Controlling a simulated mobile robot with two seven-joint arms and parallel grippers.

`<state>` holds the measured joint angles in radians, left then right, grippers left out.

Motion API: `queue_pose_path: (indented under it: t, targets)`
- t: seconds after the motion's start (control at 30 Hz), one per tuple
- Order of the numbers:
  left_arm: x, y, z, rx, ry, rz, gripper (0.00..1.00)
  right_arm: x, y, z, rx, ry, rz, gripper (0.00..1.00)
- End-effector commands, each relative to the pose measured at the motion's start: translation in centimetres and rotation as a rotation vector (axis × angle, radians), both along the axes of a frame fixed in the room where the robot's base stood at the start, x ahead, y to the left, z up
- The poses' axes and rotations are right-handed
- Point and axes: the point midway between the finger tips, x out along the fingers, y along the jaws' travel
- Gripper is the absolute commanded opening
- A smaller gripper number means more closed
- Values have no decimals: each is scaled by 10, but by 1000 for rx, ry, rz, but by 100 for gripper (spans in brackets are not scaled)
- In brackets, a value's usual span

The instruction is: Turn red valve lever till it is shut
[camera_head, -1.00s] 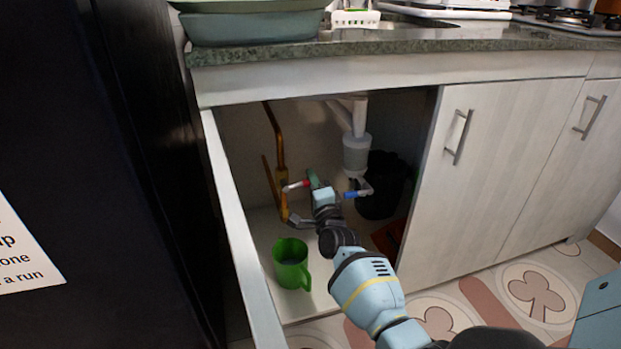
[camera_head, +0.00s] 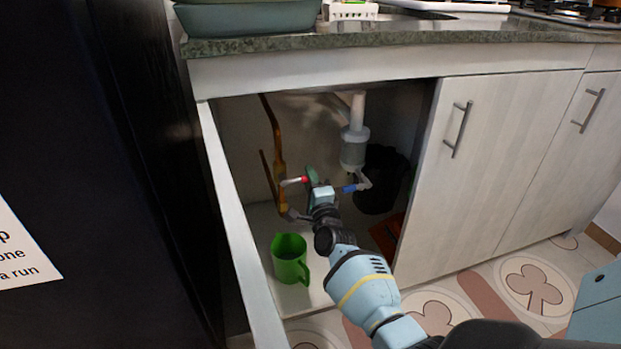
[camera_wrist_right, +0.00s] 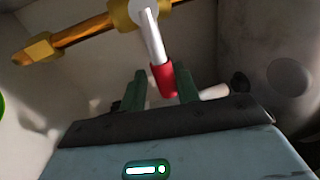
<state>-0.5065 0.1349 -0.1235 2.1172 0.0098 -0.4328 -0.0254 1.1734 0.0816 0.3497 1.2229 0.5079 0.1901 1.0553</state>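The red-tipped valve lever (camera_head: 303,179) sits on the copper pipe inside the open cabinet under the sink. Its pale metal arm runs right from the pipe to the red tip. My right gripper (camera_head: 312,176) is at the red end of the lever. In the right wrist view the red tip (camera_wrist_right: 163,79) shows between the two green fingers of the gripper (camera_wrist_right: 160,88), with a gap visible at its left side. The fingers are apart; contact with the lever cannot be told. My left gripper is not in view.
A blue-handled valve (camera_head: 352,188) is just right of my right gripper. A green mug (camera_head: 290,260) stands on the cabinet floor below. A white drain pipe (camera_head: 354,145) and a black bin (camera_head: 381,180) are to the right. The open cabinet door (camera_head: 236,225) bounds the left side.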

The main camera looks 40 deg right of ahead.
Motion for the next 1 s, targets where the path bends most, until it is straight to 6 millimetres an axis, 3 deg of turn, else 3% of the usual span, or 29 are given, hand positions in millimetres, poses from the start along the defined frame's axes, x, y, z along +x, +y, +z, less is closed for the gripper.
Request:
queue_pose_path:
  t: [0.37, 0.8, 1.0]
  targets:
    - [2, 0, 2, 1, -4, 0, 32, -3, 1, 2, -6, -3, -1, 37]
    - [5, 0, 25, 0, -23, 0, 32, -55, 27, -8, -5, -2, 0, 37]
    - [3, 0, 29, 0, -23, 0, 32, -68, 33, -12, -4, -2, -1, 37]
